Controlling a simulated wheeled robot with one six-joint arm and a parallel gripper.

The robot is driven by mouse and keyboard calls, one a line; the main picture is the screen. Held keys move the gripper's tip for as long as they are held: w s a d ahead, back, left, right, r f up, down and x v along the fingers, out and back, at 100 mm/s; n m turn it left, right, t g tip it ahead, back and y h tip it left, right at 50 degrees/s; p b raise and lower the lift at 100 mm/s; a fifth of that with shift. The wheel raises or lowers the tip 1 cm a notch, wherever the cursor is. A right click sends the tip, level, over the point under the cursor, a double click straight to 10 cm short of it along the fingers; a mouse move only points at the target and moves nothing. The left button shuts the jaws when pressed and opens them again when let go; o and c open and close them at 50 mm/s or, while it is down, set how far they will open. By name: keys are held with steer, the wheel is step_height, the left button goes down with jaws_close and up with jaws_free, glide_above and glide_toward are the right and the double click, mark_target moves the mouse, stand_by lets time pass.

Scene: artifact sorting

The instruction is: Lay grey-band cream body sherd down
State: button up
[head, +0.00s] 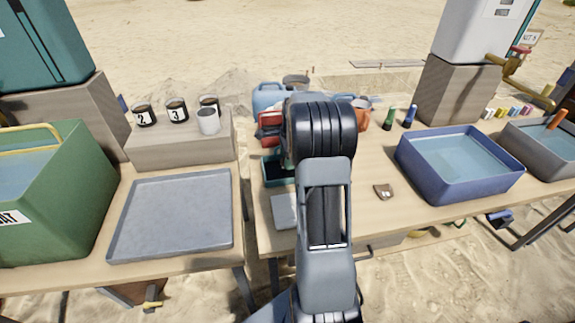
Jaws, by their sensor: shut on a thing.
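My arm (325,215) reaches forward over the right-hand table and ends, as far as I can see, in a dark rounded joint. My gripper is hidden behind this arm, so its jaws and anything in them do not show. I cannot make out a cream sherd with a grey band anywhere. A small brown piece with pale marks (384,191) lies on the right-hand table, right of my arm; I cannot tell what it is.
A flat grey tray (172,215) lies empty on the left table, beside a green crate (80,190). Numbered cups (177,110) stand on a block behind it. A blue basin of water (412,176) stands right of my arm. Bare tabletop (385,215) surrounds the brown piece.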

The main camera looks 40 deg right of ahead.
steer(key=shift+f+b, duration=0.3)
steer(key=shift+f, duration=1.35)
steer(key=shift+f, duration=0.1)
steer(key=o, duration=0.6)
steer(key=shift+w, duration=0.1)
